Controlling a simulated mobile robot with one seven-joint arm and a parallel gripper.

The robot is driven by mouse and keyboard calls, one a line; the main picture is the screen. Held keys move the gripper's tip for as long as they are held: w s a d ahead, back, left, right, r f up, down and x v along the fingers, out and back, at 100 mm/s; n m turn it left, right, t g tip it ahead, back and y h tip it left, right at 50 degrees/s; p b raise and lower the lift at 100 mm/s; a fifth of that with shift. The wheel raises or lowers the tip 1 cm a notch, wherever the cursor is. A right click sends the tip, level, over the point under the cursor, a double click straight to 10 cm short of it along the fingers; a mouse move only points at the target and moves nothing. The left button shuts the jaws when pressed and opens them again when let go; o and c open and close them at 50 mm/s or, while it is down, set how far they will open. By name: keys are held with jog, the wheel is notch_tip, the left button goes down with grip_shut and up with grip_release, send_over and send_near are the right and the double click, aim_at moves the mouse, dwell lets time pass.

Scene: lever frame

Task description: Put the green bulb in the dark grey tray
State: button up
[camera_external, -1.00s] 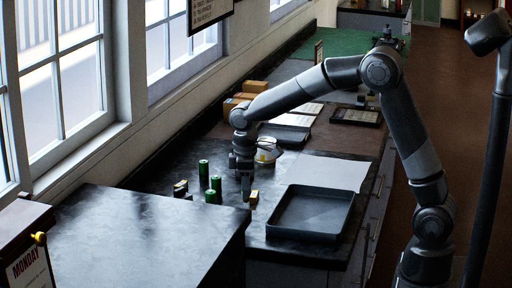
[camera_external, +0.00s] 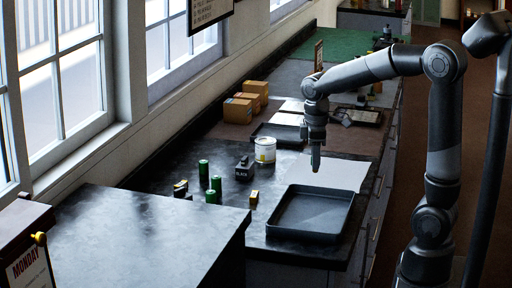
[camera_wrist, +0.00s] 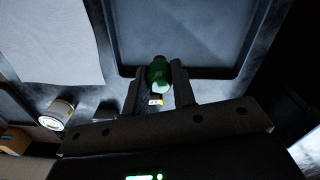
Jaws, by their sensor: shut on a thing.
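My gripper (camera_external: 316,165) is shut on the green bulb (camera_wrist: 158,72) and holds it above the counter. In the wrist view the bulb sits between the two fingers, with its green body away from me and a pale end towards me. I cannot make it out in the external view. The dark grey tray (camera_external: 310,237) lies empty on the counter, in front of and below my gripper. In the wrist view the tray (camera_wrist: 200,72) fills the top, beyond the bulb.
A white sheet (camera_external: 345,173) lies behind the tray. To the left stand a white can (camera_external: 265,150), a black block (camera_external: 244,169), green cylinders (camera_external: 216,184) and a small yellow-and-black item (camera_external: 254,197). A second dark tray (camera_external: 277,134) and cardboard boxes (camera_external: 238,110) are further back.

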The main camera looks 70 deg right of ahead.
jog(key=s, duration=0.7)
send_over(309, 224)
notch_tip(309, 224, down, 8)
jog(key=shift+s+r, duration=0.1)
jog(key=shift+r, duration=0.05)
jog(key=shift+a+f, duration=0.15)
jog(key=shift+f, duration=1.9)
jog(key=shift+f, duration=0.15)
jog(key=o, duration=1)
